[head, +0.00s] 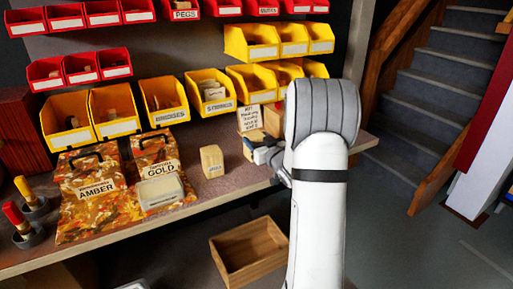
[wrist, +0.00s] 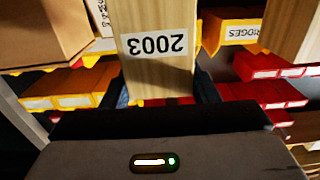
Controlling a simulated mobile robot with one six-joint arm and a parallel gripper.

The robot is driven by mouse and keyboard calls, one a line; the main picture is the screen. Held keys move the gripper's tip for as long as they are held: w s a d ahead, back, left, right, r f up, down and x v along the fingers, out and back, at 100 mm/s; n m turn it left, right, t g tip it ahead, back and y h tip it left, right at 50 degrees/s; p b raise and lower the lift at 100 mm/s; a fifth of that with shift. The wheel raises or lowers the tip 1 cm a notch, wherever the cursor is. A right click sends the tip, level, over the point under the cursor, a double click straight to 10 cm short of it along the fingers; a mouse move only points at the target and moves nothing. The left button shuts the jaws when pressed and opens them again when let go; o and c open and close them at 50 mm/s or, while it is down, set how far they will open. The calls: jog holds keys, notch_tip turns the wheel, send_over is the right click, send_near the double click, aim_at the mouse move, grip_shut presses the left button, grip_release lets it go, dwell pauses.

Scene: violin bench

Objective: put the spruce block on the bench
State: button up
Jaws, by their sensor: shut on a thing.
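The spruce block (wrist: 158,72), a pale wooden block with a white label reading 2003 upside down, is between the fingers of my gripper (wrist: 164,98) in the wrist view. My gripper is shut on it. In the head view my gripper (head: 264,154) is over the right part of the bench (head: 228,187), left of my white arm. The held block is small and partly hidden there, and I cannot tell whether it touches the bench. A second pale block (head: 211,161) stands upright on the bench to the left; it shows no readable wood name.
A brown box (head: 273,120) and a printed card (head: 249,121) stand behind my gripper. Yellow bins (head: 165,102) line the back. Bags marked AMBER (head: 95,190) and GOLD (head: 158,165) fill the left. An open wooden crate (head: 248,254) is below the front edge. Bare bench surrounds the second block.

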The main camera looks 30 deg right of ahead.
jog(key=shift+f, duration=0.95)
jog(key=shift+f, duration=0.1)
jog(key=o, duration=1.1)
jog(key=shift+c, duration=0.2)
